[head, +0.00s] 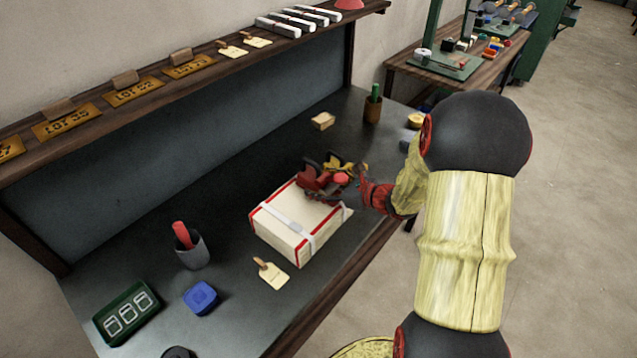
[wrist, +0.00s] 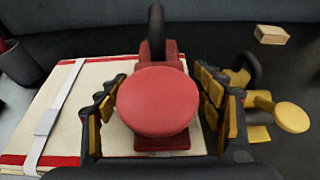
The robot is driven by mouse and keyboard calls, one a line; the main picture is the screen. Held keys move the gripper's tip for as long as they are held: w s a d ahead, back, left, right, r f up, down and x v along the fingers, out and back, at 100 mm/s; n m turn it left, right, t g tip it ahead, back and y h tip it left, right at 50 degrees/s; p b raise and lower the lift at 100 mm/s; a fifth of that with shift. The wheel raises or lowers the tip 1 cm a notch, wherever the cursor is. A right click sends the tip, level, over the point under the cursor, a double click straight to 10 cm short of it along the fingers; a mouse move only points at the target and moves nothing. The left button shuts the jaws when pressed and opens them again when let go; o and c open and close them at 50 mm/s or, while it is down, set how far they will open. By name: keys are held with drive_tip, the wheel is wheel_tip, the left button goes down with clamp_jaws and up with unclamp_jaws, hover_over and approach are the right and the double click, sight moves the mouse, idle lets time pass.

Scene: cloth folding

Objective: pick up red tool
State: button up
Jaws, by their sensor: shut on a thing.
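The red tool (wrist: 158,103) has a round, flat red head, a red body and a dark curved part at its far end. It sits between the two fingers of my gripper (wrist: 162,108), which is shut on it. In the head view, the red tool (head: 341,179) and my gripper (head: 333,189) are at the far right end of the cream folded bundle (head: 290,215). I cannot tell whether the tool touches the bundle or the table. Fingers hide part of it.
A similar yellow tool (wrist: 290,116) lies just right of my gripper. The bundle has red edges and a pale band. A grey cup (head: 192,252), blue block (head: 201,297), tag (head: 270,275) and green tray (head: 127,312) stand nearer. A wooden block (head: 322,121) is behind.

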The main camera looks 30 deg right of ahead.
drive_tip(key=c, duration=1.1)
drive_tip(key=shift+r, duration=0.1)
drive_tip(key=shift+c, duration=0.7)
